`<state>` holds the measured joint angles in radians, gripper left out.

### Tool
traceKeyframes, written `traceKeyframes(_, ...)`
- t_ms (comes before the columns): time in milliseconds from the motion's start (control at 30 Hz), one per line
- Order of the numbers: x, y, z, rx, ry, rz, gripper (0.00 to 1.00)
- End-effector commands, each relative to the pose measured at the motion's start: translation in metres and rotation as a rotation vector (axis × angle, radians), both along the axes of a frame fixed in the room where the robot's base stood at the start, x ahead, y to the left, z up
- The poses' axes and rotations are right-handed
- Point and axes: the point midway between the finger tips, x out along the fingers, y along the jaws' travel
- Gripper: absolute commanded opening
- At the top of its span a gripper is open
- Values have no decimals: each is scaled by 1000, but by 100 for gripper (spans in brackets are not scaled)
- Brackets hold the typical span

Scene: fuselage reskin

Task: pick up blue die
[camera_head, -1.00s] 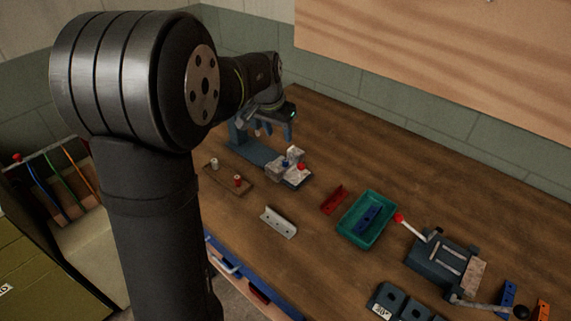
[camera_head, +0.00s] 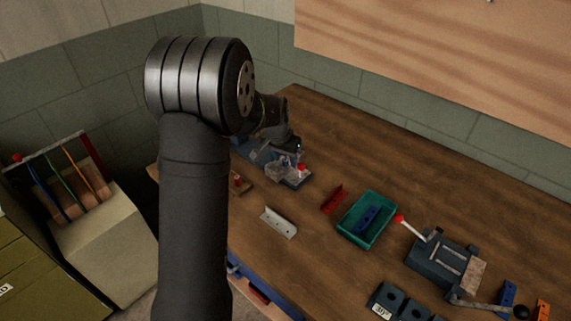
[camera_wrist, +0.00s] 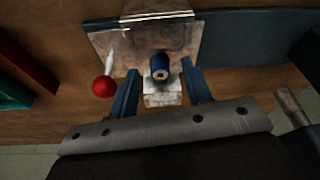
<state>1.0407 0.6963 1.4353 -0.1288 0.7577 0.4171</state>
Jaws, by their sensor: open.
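The blue die (camera_wrist: 160,66) is a small dark blue cylinder with a pale, holed end. In the wrist view it sits at the metal blocks of a fixture (camera_wrist: 120,47). My gripper (camera_wrist: 160,68) is open, with one blue finger on each side of the die and a visible gap on both sides. In the head view my gripper (camera_head: 288,158) is low over the same fixture (camera_head: 296,178), and the die is hard to make out there.
A red ball-ended lever (camera_wrist: 103,86) stands just left of my left finger.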

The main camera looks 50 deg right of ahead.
Motion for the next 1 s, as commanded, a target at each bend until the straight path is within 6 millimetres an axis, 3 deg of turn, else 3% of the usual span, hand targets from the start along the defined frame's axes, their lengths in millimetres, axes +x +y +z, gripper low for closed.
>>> traceKeyframes(233, 0, -1, -2, -3, -2, 0, 43)
traceKeyframes(467, 0, -1, -2, -2, -1, 0, 0)
traceKeyframes(767, 1, -1, 0, -3, -2, 0, 0)
traceKeyframes(1000, 1, -2, 20, -5, -3, 1, 0)
